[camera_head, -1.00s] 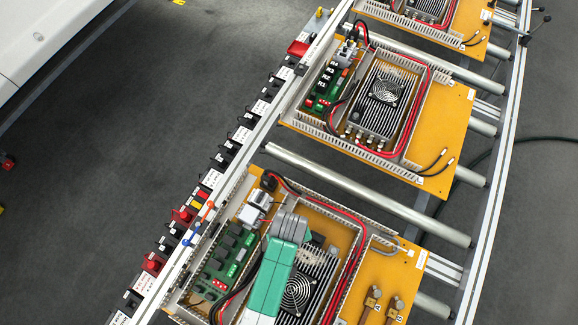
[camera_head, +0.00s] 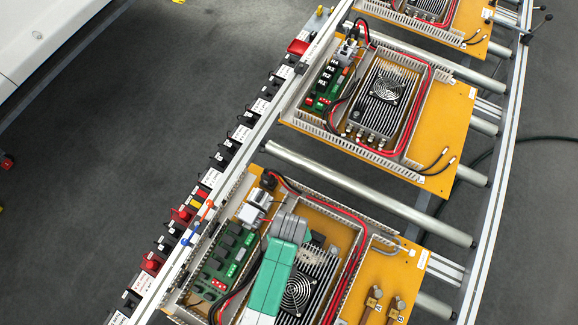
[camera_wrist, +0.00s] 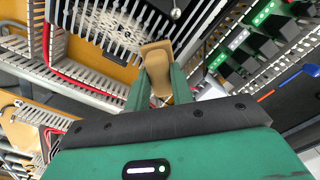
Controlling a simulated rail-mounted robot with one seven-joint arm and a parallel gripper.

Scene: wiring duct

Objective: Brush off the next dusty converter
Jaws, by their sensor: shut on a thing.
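My gripper (camera_wrist: 160,88) is shut on a tan wooden brush (camera_wrist: 157,62), seen in the wrist view between the two green fingers. In the head view, my green and grey arm parts cover the left side of the nearest converter; the fingertips and brush cannot be made out there. That nearest converter (camera_head: 312,283) is black and finned with a round fan, with pale dust-like patches at its upper end. A third converter (camera_head: 430,8) is partly cut off at the top.
Yellow boards (camera_head: 445,120) lie across metal rollers (camera_head: 370,190). Slotted grey ducts, red and black cables and green circuit boards (camera_head: 225,262) surround the converters. Two brass fittings (camera_head: 372,300) stand at the near right. A rail with switches (camera_head: 150,262) runs along the left.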

